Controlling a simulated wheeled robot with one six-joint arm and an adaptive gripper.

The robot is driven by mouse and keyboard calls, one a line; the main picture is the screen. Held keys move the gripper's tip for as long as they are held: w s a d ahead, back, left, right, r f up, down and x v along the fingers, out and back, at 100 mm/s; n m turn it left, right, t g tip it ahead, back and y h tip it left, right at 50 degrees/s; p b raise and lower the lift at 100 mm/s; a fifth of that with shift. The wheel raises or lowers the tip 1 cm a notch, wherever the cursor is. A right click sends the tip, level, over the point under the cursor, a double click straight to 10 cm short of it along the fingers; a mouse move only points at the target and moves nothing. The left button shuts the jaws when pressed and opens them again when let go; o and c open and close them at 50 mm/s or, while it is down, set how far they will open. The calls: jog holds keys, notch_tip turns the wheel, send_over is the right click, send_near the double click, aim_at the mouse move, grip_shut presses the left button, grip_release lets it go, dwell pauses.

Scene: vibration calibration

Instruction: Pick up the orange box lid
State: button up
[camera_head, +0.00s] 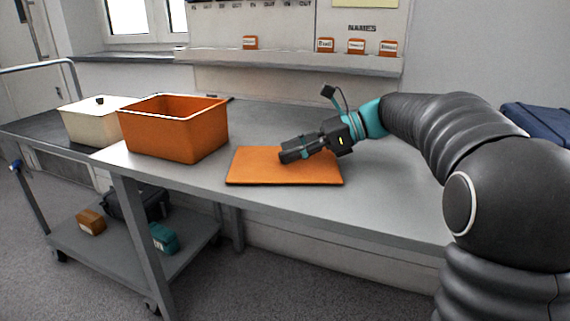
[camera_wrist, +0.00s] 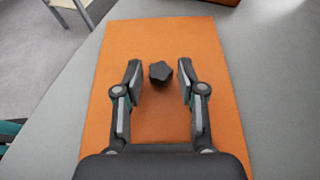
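The orange box lid (camera_head: 255,169) lies flat on the grey table, to the right of the open orange box (camera_head: 185,145). In the wrist view the lid (camera_wrist: 180,40) fills the middle, with a dark knob (camera_wrist: 161,72) at its centre. My gripper (camera_head: 288,156) is over the lid, pointing left in the head view. In the wrist view my gripper (camera_wrist: 160,85) is open, one finger on each side of the knob with gaps between. The knob is hidden behind the gripper in the head view. I cannot tell how high the fingertips are.
A cream box (camera_head: 85,124) with a black-knobbed lid stands on a cart (camera_head: 30,128) at the left. A blue case (camera_head: 540,122) is at the right. The table behind the lid is clear.

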grip_shut()
